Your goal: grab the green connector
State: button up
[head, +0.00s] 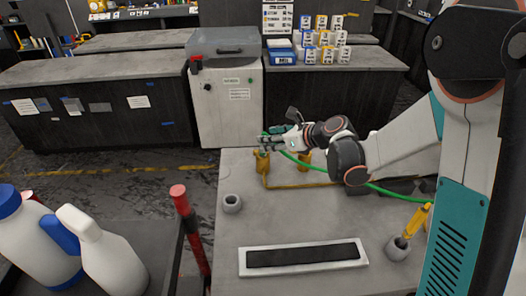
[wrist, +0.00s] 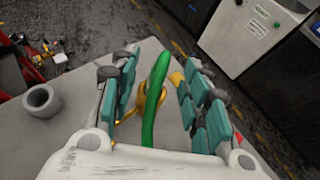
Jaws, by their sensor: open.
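A long green hose-like piece (head: 388,191) runs from the right across the table to my gripper (head: 270,142); I take its end as the green connector. In the wrist view the green end (wrist: 158,75) lies lengthwise between the two teal-padded fingers of my gripper (wrist: 161,68). The fingers are open, with a gap visible on both sides of it. In the head view the fingers and wrist partly hide this end. A brass fitting (head: 262,166) stands on the table just below the fingertips; it also shows behind the green piece in the wrist view (wrist: 148,104).
The light table (head: 300,218) holds a grey ring (head: 232,203), a cup (head: 398,247) with a yellow tool and a framed black strip (head: 304,254). A red-topped post (head: 190,230) and white jugs (head: 100,245) stand left. A white cabinet (head: 226,110) is behind.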

jog(key=b+x, duration=0.1)
jog(key=x, duration=0.4)
jog(key=shift+d+f+b, duration=0.1)
jog(key=shift+d+b, duration=0.05)
jog(key=shift+b, duration=0.2)
jog(key=shift+c, duration=0.4)
grip_shut()
